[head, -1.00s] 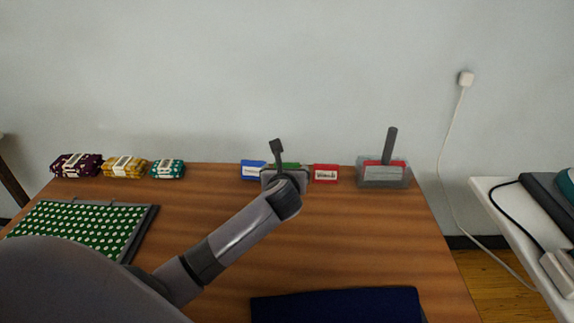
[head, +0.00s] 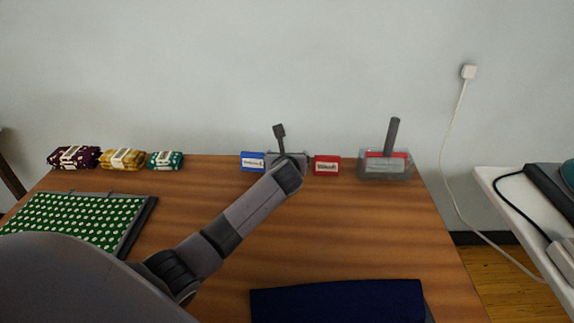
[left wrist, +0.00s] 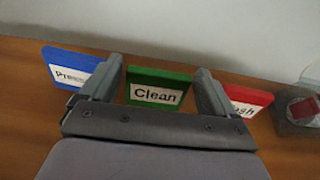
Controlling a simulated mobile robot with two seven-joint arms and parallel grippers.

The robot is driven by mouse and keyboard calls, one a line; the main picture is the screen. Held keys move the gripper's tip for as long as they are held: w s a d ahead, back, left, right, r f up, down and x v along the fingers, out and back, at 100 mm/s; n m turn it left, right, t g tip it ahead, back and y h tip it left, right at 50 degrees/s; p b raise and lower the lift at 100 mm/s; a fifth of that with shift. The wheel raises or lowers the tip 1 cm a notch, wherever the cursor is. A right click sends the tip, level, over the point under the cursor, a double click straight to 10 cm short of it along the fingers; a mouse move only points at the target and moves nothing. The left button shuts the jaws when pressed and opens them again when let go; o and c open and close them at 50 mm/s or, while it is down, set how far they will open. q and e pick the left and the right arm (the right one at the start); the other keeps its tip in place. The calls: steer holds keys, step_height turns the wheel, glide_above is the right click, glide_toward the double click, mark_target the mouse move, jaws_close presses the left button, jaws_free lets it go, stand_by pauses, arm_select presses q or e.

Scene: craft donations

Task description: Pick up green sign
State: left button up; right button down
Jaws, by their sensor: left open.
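The green sign (left wrist: 157,78) with a white "Clean" label stands near the back of the table in the left wrist view. In the head view my arm hides it. My left gripper (left wrist: 159,72) is open, with one finger on either side of the green sign; I cannot tell if they touch it. The gripper also shows in the head view (head: 287,161), between the blue sign (head: 252,162) and the red sign (head: 327,166). Both of those signs also show in the left wrist view, blue (left wrist: 70,63) on the left and red (left wrist: 250,97) on the right. My right gripper is not in view.
A clear container (head: 386,172) with a dark handle stands right of the red sign. Three wrapped fabric bundles (head: 122,159) lie at the back left. A green dotted mat (head: 75,220) and a dark blue cloth (head: 335,302) lie nearer. The wall is close behind.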

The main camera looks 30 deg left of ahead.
arm_select(q)
steer(key=c, duration=0.8)
steer(key=shift+r, duration=0.15)
